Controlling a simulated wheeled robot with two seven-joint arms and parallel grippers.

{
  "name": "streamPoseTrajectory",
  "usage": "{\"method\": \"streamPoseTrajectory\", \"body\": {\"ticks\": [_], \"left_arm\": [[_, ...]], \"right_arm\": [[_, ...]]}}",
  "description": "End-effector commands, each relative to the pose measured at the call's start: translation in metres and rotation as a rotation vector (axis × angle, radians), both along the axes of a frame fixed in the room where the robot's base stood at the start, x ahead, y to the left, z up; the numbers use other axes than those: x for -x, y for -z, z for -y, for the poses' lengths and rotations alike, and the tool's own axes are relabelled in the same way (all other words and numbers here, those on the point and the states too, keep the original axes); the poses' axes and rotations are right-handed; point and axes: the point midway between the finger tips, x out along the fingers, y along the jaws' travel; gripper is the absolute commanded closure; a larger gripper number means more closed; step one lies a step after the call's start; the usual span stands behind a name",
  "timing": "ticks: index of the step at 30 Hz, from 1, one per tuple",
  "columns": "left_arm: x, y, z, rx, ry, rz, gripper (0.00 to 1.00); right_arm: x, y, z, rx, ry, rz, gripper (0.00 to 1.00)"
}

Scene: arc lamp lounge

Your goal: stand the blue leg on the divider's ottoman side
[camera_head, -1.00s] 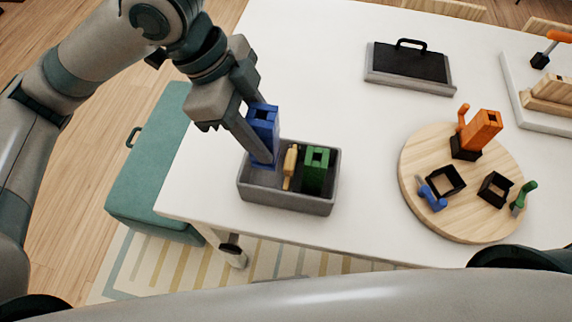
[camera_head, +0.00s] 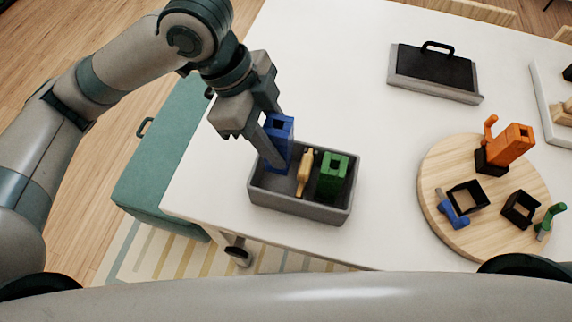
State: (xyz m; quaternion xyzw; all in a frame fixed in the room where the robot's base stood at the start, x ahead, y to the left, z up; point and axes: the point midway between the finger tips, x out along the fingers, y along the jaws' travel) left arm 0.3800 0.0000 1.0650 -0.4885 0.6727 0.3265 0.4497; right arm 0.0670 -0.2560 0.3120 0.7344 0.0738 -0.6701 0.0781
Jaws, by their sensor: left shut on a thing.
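The blue leg (camera_head: 279,143) stands upright in the left part of the grey tray (camera_head: 301,208), on the side toward the teal ottoman (camera_head: 160,165). My left gripper (camera_head: 273,135) is shut on the blue leg from above and to the left. I cannot tell whether the leg's lower end touches the tray floor. A tan piece (camera_head: 305,172) stands to the right of the leg, between it and a green leg (camera_head: 332,177). I cannot tell whether this tan piece is the divider itself. My right gripper is out of view.
A round wooden board (camera_head: 455,232) at the right carries an orange leg (camera_head: 512,149) in a black socket, empty black sockets, and blue and green handled pieces. A black-topped case (camera_head: 435,70) lies at the back. The white table (camera_head: 375,130) is clear between them.

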Motion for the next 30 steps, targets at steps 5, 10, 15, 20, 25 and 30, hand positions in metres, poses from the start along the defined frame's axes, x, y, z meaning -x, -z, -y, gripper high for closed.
{"method": "streamPoseTrajectory", "body": {"ticks": [5, 10, 15, 20, 25, 30], "left_arm": [[0.001, 0.025, 0.0, -0.001, -0.001, -0.005, 0.95], [0.0, 0.035, 0.0, 0.001, -0.001, -0.001, 0.95], [0.0, 0.035, 0.0, 0.001, 0.0, 0.001, 0.95], [0.0, 0.037, 0.0, 0.001, -0.002, -0.001, 0.95], [0.001, 0.055, -0.001, -0.002, -0.002, -0.005, 0.95], [0.0, 0.073, 0.0, 0.0, -0.002, -0.002, 0.95]], "right_arm": [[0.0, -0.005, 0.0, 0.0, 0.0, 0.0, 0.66], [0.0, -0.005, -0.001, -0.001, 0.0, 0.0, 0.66], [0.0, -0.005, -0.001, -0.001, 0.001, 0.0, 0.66], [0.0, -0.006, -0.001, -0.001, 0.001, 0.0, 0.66], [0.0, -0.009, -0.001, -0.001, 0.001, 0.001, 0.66], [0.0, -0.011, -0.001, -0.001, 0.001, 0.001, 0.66]]}}
